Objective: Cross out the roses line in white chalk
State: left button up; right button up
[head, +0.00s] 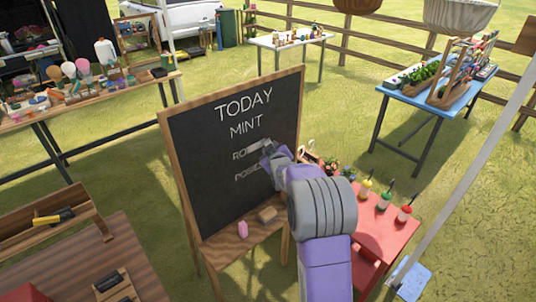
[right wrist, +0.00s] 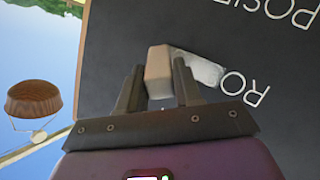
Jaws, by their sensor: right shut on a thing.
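The black chalkboard (head: 200,150) stands on a wooden easel and reads TODAY, MINT, then a roses line (head: 240,155) and a line starting POSI. My right gripper (head: 270,155) is at the board by the roses line. In the right wrist view my right gripper (right wrist: 158,92) is shut on a pale, blocky chalk (right wrist: 158,68), its end at the board. A wide white chalk band (right wrist: 200,68) covers the roses letters after RO; RO still shows. Whether the tip touches the board is unclear. My left gripper is not in view.
A pink chalk (head: 243,229) and a tan block (head: 267,214) lie on the easel's ledge. A red table (head: 385,235) with bottles stands right of the easel. Wooden tables stand at left; a blue table (head: 425,97) is at back right. Grass lies between.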

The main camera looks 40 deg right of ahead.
jog(key=shift+s+a+p, duration=0.1)
jog(key=shift+a+p, duration=0.3)
jog(key=shift+a, duration=1.3)
jog(key=s+a+p, duration=0.1)
jog(key=a+p, duration=0.4)
jog(key=a, duration=0.7)
jog(key=shift+a+p, duration=0.35)
jog(key=shift+p, duration=0.05)
jog(key=s, duration=0.6)
jog(key=shift+d, duration=0.3)
